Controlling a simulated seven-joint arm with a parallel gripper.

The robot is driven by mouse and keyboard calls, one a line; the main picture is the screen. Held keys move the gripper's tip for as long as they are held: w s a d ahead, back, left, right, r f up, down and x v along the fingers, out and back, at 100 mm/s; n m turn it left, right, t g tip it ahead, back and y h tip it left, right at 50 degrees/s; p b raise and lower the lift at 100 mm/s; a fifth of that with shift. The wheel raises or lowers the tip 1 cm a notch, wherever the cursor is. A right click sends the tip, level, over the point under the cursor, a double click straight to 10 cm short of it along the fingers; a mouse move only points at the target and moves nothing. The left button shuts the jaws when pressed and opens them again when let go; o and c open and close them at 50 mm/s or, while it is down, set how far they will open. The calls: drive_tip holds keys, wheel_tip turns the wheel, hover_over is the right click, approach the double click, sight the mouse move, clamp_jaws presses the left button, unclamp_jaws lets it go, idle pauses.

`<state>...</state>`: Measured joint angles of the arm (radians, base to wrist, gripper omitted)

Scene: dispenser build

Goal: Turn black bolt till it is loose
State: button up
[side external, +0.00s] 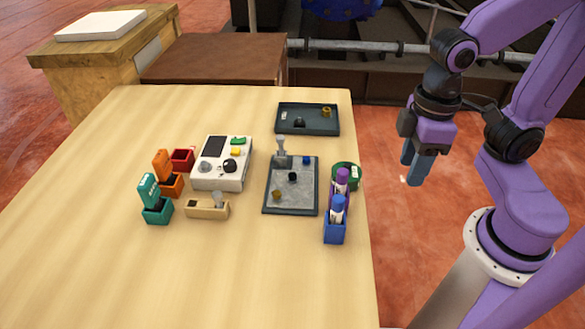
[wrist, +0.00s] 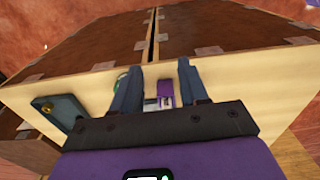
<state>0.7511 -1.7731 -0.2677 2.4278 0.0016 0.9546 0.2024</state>
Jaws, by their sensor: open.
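A small black piece (side external: 292,177), which looks like the black bolt, sits near the middle of a grey plate with a dark rim (side external: 268,207). A blue piece (side external: 306,160) and a brass-coloured piece (side external: 277,195) are on the same plate, and a grey upright part (side external: 281,152) stands at its far left corner. My gripper (side external: 412,178) is open and empty, in the air beyond the table's right edge, well apart from the plate. In the wrist view my gripper's two fingers (wrist: 158,66) are spread with nothing held. The black piece cannot be made out there.
A dark tray (side external: 328,131) with small parts lies behind the plate. Purple and blue holders (side external: 334,231) and a green round container (side external: 352,168) stand at its right. A white device (side external: 220,181) and colored bins (side external: 156,216) are left. The table front is clear.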

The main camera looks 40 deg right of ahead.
drive_tip(key=w+a+r+m, duration=0.4)
drive_tip(key=w+a+m, duration=0.3)
drive_tip(key=w+m, duration=0.55)
drive_tip(key=m, duration=1.4)
approach(292, 175)
wheel_tip(292, 175, down, 8)
drive_tip(key=shift+a, duration=0.1)
drive_tip(key=shift+w, duration=0.1)
clamp_jaws()
